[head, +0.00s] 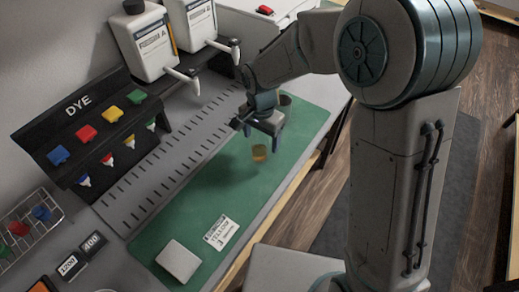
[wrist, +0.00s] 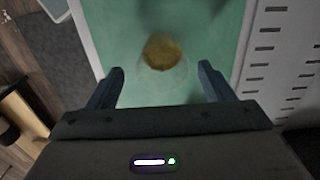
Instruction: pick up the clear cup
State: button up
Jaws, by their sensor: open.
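The clear cup (head: 260,153) stands on the green mat (head: 205,190) with amber-yellow contents in it. Its see-through walls are hard to make out. In the wrist view the cup (wrist: 161,52) is centred sideways between my fingers and a little beyond their tips. My gripper (head: 258,130) is open and empty, with its fingers pointing down near the cup. It also shows in the wrist view (wrist: 161,68), with a finger on each side. No contact with the cup is visible, and the exact height gap cannot be told.
A dark grey cup (head: 285,103) stands behind my gripper, partly hidden. A printed card (head: 221,233) and a pale square block (head: 180,261) lie at the mat's near end. The dye rack (head: 85,110) and white dispensers (head: 147,42) stand along the left. The mat between is clear.

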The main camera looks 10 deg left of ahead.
aim_at(259, 147)
jog(key=f, duration=0.4)
jog(key=shift+s+a+f, duration=0.1)
jog(key=shift+a+f, duration=0.1)
jog(key=shift+f, duration=0.1)
jog(key=shift+c, duration=0.3)
jog(key=c, duration=1)
jog(key=shift+r, duration=0.15)
